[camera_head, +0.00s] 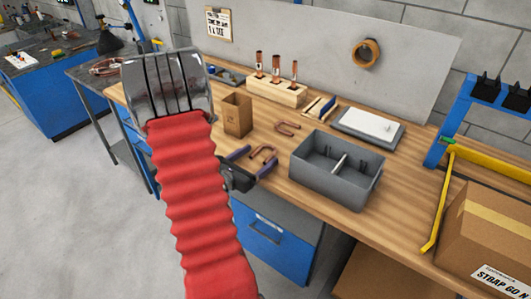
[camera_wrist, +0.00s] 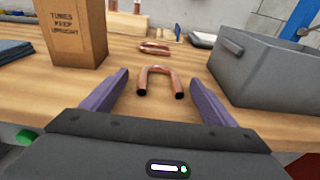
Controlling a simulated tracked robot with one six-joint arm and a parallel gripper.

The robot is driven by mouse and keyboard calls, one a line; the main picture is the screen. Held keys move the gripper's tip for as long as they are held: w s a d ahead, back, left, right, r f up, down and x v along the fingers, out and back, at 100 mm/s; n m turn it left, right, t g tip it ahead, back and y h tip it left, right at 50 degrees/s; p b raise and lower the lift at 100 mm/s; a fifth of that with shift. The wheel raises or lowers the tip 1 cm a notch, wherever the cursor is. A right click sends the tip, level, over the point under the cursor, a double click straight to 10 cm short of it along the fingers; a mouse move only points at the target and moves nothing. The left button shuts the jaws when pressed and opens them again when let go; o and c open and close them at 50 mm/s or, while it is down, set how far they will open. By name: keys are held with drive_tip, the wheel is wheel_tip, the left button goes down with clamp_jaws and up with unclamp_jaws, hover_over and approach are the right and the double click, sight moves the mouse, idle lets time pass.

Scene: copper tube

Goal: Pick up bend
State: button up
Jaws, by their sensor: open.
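A copper U-shaped bend (camera_wrist: 160,79) lies on the wooden workbench (camera_head: 335,188), its open ends toward me. My gripper (camera_wrist: 160,90) is open, with its purple fingers on either side of this bend and apart from it. In the head view the same bend (camera_head: 264,154) shows between the fingers of my gripper (camera_head: 254,158). A second copper bend (camera_wrist: 155,47) lies farther back on the bench; it also shows in the head view (camera_head: 287,128).
A cardboard box marked "TUBES KEEP UPRIGHT" (camera_wrist: 72,32) stands left of my gripper. A grey divided bin (camera_head: 335,170) stands to the right. Behind are a wooden block (camera_head: 277,92) with upright copper tubes and a grey tray (camera_head: 368,128) with a white sheet.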

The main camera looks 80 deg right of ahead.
drive_tip(key=shift+x, duration=0.8)
drive_tip(key=c, duration=1.2)
